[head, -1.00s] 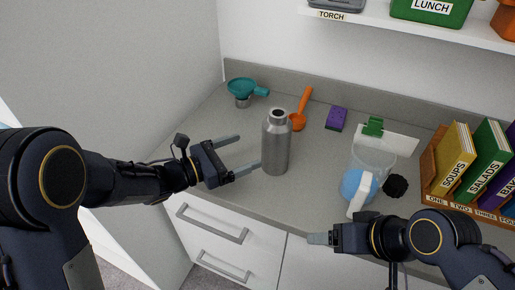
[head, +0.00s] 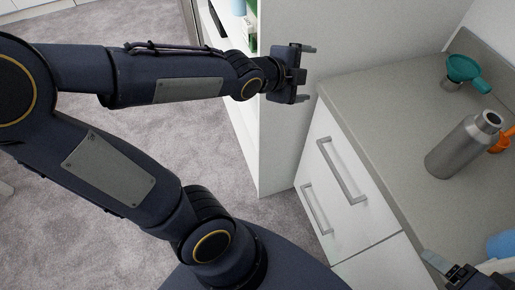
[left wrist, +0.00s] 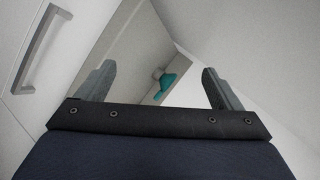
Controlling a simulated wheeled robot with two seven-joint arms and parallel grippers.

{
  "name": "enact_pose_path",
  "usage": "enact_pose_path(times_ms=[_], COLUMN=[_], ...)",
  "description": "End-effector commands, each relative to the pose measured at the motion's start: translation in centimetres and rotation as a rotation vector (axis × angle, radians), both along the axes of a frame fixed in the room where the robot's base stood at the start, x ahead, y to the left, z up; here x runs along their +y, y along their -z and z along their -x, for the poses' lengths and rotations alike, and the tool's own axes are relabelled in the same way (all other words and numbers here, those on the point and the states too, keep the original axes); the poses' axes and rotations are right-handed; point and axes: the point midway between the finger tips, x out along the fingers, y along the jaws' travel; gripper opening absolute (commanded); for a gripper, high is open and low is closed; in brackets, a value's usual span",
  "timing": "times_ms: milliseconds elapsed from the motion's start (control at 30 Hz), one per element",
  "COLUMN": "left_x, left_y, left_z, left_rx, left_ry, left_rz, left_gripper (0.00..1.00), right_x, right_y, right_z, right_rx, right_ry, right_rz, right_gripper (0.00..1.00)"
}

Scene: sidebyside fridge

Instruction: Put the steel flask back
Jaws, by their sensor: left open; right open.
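The steel flask (head: 458,148) stands upright on the grey counter at the right of the head view, with its cap end at the top. My left gripper (head: 309,73) is open and empty, left of the counter's edge beside the tall white panel, well apart from the flask. In the left wrist view my left gripper's two fingers (left wrist: 158,78) are spread with nothing between them, and the flask does not show there. My right gripper (head: 438,264) is at the bottom right, only partly in view, below the flask and apart from it.
A teal funnel (head: 463,70) stands behind the flask; it also shows in the left wrist view (left wrist: 167,84). An orange utensil (head: 503,141) is partly behind the flask. White drawers (head: 345,190) are below. An open compartment with shelves (head: 236,30) shows beyond the white panel (head: 285,140).

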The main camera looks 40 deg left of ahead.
Motion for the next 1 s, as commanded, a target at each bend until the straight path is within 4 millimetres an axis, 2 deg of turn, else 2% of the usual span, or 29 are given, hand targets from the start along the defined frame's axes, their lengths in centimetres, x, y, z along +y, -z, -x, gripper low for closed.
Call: enact_pose_path(times_ms=[33, 67, 100, 200, 300, 400, 533, 733, 833, 1000], left_x=[1.5, 1.9, 2.1, 1.4, 0.1, -1.0, -1.6, -1.6, -1.6, -1.6], left_y=[0.4, 0.9, 1.6, 3.1, 4.0, 4.5, 4.7, 4.7, 3.9, 4.2], left_z=[3.1, 5.0, 7.6, 13.3, 17.6, 20.1, 21.2, 21.2, 21.2, 21.2], left_rx=[0.119, 0.200, 0.303, 0.523, 0.685, 0.786, 0.834, 0.836, 0.835, 0.834], left_ry=[-0.158, -0.252, -0.371, -0.632, -0.825, -0.941, -0.997, -0.996, -0.996, -0.995], left_rz=[0.192, 0.310, 0.459, 0.767, 0.973, 1.083, 1.128, 1.128, 1.128, 1.127], left_gripper=[0.87, 0.87, 0.87, 0.87, 0.87, 0.87, 0.87, 0.87, 0.87, 0.87], right_x=[0.0, 0.0, 0.0, 0.0, 0.0, 0.0, 0.0, 0.0, 0.0, 0.0], right_y=[0.0, 0.0, 0.0, 0.0, 0.0, 0.0, 0.0, 0.0, -0.8, -0.5], right_z=[0.0, 0.0, 0.0, 0.0, 0.0, 0.0, 0.0, 0.0, 0.0, 0.0], right_rx=[0.000, 0.000, 0.000, 0.000, 0.000, 0.000, 0.000, 0.000, 0.000, 0.000], right_ry=[0.000, 0.000, 0.000, 0.000, 0.000, 0.000, 0.000, 0.000, 0.000, 0.000], right_rz=[0.000, 0.000, 0.000, 0.000, 0.000, 0.000, 0.000, 0.000, 0.000, 0.000], right_gripper=[0.73, 0.73, 0.73, 0.73, 0.73, 0.73, 0.73, 0.73, 0.73, 0.73])
